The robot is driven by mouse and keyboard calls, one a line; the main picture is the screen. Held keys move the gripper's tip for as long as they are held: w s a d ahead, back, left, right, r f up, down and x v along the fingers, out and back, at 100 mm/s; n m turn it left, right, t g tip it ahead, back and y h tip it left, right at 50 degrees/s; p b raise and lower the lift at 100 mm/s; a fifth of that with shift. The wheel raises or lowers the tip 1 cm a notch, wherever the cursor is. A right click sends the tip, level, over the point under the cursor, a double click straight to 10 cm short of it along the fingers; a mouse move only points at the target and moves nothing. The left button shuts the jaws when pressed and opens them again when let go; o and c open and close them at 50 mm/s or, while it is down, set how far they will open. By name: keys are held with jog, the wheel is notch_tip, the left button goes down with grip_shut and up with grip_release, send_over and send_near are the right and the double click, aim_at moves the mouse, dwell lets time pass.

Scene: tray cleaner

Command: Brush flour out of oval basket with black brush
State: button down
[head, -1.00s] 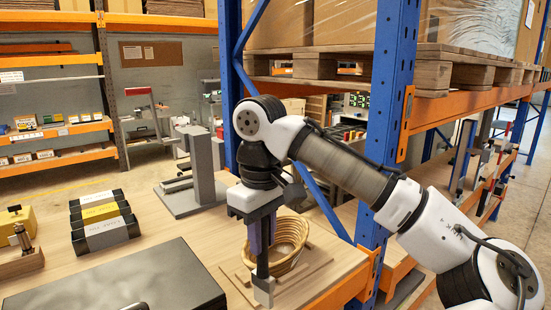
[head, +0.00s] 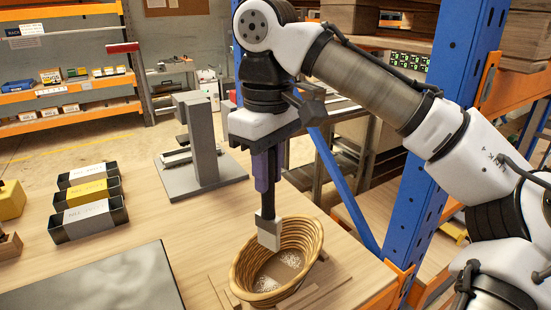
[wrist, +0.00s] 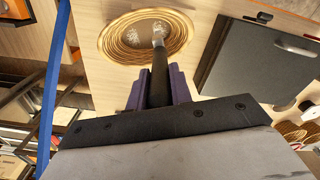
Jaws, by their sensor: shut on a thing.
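The oval wicker basket (head: 316,238) stands tilted toward me at the table's right edge; it also shows in the wrist view (wrist: 110,50). White flour (head: 266,284) lies in patches on its inner floor. My gripper (head: 267,180), with purple fingers, is shut on the black brush (wrist: 160,78), which hangs head down. The brush's pale head (head: 269,232) is in front of the basket's upper left rim and opening in the head view. In the wrist view the tip overlaps the basket's interior. I cannot tell whether the bristles touch it.
Wooden strips (head: 222,290) lie around the basket's base. A grey stand (head: 203,150) is behind to the left. Black boxes (head: 90,215) and a dark flat panel (head: 110,285) are on the left. A blue rack post (head: 440,130) rises close on the right.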

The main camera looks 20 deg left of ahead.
aim_at(268, 216)
jog(key=shift+s+f, duration=0.15)
jog(key=shift+f, duration=0.3)
notch_tip(268, 216, down, 8)
jog(key=shift+r, duration=0.25)
jog(key=shift+f+b, duration=0.55)
jog(key=shift+f, duration=1.45)
jog(key=shift+w, duration=0.2)
